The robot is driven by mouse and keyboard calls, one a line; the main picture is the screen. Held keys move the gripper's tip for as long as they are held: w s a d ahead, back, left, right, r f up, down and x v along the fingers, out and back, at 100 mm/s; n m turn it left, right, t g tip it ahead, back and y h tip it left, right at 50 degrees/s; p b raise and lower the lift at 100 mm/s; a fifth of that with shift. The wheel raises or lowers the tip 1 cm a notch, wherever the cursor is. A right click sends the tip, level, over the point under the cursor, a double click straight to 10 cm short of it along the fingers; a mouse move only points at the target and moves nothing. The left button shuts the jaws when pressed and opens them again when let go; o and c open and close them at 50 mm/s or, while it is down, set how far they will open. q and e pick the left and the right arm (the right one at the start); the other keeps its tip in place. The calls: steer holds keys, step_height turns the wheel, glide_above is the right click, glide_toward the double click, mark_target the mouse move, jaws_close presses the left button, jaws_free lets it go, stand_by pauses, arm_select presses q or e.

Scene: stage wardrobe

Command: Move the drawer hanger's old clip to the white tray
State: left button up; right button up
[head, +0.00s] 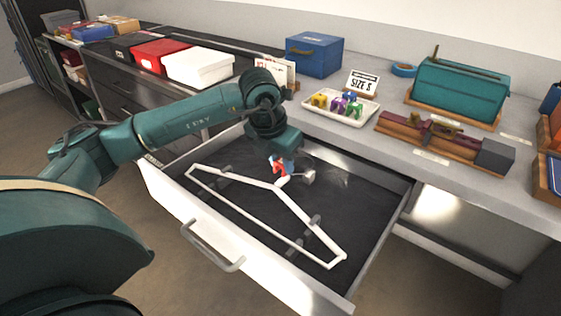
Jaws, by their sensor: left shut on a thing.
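A white hanger (232,178) lies in the open drawer (362,208). A red-orange clip (277,165) is at the hanger's neck, beside a small grey part. My left gripper (281,168) reaches down into the drawer from above and is shut on this clip; its fingers are small and partly hidden. I cannot tell whether the clip still touches the hanger. The white tray (324,113) stands on the counter behind the drawer and holds several coloured clips. My right gripper is not in view.
A "SIZE S" sign (362,84) stands behind the tray. A blue box (314,55), a teal case (460,90) and a dark red wooden fixture (425,132) are on the counter. The drawer's front wall and handle (210,247) face me.

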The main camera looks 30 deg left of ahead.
mark_target(281, 162)
arm_select(q)
steer(key=shift+r+p, duration=1.4)
steer(key=shift+r, duration=1.1)
